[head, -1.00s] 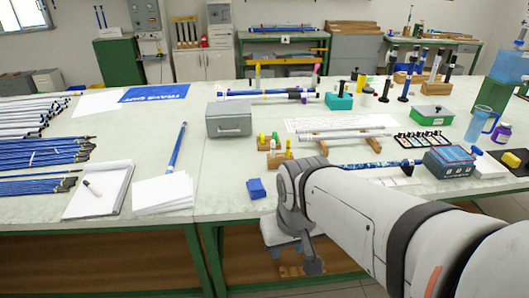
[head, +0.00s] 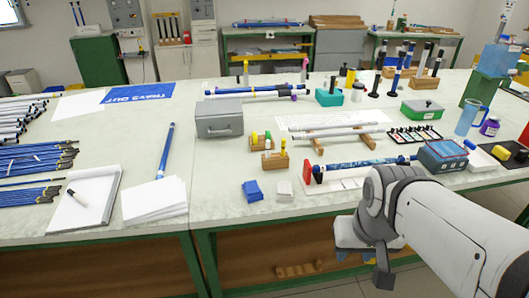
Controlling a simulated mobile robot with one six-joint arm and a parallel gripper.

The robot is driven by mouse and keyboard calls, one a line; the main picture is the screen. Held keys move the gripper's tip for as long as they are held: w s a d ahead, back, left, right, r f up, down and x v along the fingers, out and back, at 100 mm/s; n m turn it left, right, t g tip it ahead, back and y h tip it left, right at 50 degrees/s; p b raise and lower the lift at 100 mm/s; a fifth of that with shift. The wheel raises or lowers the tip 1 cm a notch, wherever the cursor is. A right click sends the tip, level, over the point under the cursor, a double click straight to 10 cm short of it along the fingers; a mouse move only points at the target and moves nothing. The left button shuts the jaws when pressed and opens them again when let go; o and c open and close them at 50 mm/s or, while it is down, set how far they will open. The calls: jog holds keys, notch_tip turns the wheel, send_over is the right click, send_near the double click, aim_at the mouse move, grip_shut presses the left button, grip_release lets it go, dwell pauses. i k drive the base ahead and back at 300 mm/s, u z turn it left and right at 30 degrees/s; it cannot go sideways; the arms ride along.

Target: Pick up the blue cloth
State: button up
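The blue cloth (head: 252,190) is a small folded blue pad lying flat near the front edge of the white worktop. A small white folded piece (head: 284,188) lies just to its right. My gripper (head: 383,272) hangs in front of the table's front edge, right of and apart from the blue cloth. Its fingers point down and are mostly seen side-on, so whether they are open or shut is unclear. Nothing is visible held in it.
A grey metal box (head: 219,119) and a small wooden holder (head: 275,160) stand behind the cloth. A paper stack (head: 154,199) lies to its left. A patterned blue rod (head: 365,164) lies to the right. Worktop around the cloth's left is clear.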

aim_at(252, 192)
jog(key=u, duration=0.05)
jog(key=i, duration=1)
jog(key=z, duration=0.05)
